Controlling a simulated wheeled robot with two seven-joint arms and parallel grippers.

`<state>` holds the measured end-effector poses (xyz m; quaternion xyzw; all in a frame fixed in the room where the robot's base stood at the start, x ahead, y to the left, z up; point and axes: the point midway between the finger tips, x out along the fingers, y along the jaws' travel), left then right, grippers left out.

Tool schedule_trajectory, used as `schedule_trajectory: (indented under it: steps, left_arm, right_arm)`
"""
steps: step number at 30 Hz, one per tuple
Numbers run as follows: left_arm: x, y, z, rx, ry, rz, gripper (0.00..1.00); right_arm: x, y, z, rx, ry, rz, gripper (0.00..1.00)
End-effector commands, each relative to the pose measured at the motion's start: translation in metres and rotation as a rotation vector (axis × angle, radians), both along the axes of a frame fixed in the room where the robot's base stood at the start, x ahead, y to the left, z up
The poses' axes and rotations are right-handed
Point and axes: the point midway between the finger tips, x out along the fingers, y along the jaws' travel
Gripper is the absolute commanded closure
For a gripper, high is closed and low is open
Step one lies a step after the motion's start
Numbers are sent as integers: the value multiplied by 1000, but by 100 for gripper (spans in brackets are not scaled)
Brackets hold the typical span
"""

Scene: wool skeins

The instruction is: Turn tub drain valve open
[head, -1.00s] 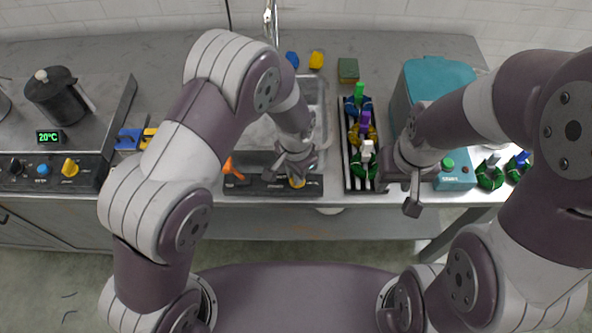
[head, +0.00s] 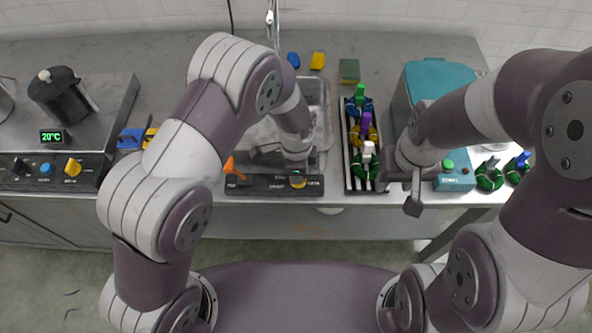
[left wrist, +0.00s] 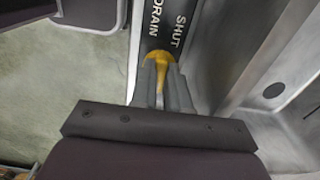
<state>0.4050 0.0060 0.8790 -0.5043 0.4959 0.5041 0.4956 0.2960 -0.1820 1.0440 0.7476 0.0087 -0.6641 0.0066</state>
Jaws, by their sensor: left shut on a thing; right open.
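The yellow drain valve handle (head: 298,185) sits on the dark panel (head: 262,185) at the front of the sink tub (head: 315,100). In the left wrist view the handle (left wrist: 156,56) lies between my left fingers, beside the words DRAIN and SHUT. My left gripper (head: 298,176), also in the left wrist view (left wrist: 160,88), is shut on the handle. The fingers hide part of it. My right gripper (head: 413,192) is open and empty, in front of the bench edge near the skein rack.
An orange lever (head: 229,165) stands at the panel's left end. A rack (head: 347,181) of wool skeins is right of the sink. A teal machine (head: 436,75) stands further right. A stove panel (head: 50,172) with knobs is at the left.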

Motion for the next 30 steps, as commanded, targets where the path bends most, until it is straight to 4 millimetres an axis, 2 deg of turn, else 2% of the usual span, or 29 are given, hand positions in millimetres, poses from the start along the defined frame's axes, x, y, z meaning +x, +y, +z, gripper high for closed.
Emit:
schedule_trajectory:
  steps: [17,18,20,21,30]
  left_arm:
    - [1,-1,0,-2,-3,-34,100]
    - [1,-1,0,-2,-3,-34,82]
    - [1,-1,0,-1,-2,-34,62]
    - [1,-1,0,-1,-2,-34,60]
    - [1,-1,4,-1,-3,-32,60]
  right_arm:
    - [0,0,0,0,0,0,57]
    - [0,0,0,0,0,0,57]
    - [0,0,0,0,0,0,57]
    - [0,0,0,0,0,0,57]
    - [0,0,0,0,0,0,57]
